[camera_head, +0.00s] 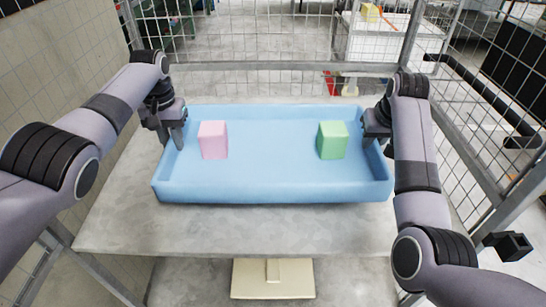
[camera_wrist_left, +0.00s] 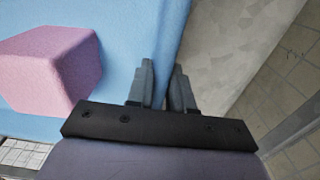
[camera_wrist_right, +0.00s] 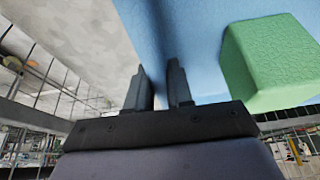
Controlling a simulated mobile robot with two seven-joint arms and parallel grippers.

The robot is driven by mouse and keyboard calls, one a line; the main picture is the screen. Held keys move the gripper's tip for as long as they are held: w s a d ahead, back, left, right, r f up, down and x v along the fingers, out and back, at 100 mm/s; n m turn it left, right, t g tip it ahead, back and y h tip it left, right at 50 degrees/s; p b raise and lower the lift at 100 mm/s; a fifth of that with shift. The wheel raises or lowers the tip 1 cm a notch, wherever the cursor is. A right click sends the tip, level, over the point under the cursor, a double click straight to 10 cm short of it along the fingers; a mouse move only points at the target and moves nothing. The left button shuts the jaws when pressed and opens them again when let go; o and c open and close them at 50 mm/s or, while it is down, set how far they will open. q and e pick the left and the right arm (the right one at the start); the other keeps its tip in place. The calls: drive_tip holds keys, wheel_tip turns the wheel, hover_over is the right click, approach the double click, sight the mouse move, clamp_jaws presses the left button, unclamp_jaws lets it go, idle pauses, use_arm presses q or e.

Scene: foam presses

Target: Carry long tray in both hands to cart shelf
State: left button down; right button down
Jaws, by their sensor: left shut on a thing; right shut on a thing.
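The long light-blue tray (camera_head: 270,190) is in front of me over a grey table in the head view. A pink block (camera_head: 213,140) stands in its left part and a green block (camera_head: 332,140) in its right part. My left gripper (camera_head: 178,140) is shut on the tray's left wall; the wall also shows between the fingers in the left wrist view (camera_wrist_left: 168,88). My right gripper (camera_head: 368,137) is shut on the tray's right wall, seen in the right wrist view (camera_wrist_right: 163,85). I cannot tell whether the tray's underside touches the table.
The grey table (camera_head: 130,220) has bare room in front and at the left of the tray. Wire mesh fencing (camera_head: 260,40) stands behind and at the right. A cream pedestal base (camera_head: 272,280) shows below the table's front edge.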

sight(177, 157)
use_arm(q)
drive_tip(key=shift+f, duration=0.6)
use_arm(e)
drive_tip(key=shift+f, duration=0.6)
use_arm(q)
drive_tip(key=shift+r, duration=0.1)
use_arm(e)
drive_tip(key=shift+r, duration=0.1)
use_arm(q)
drive_tip(key=shift+s, duration=0.1)
use_arm(e)
drive_tip(key=shift+s, duration=0.1)
use_arm(q)
drive_tip(key=shift+b, duration=0.35)
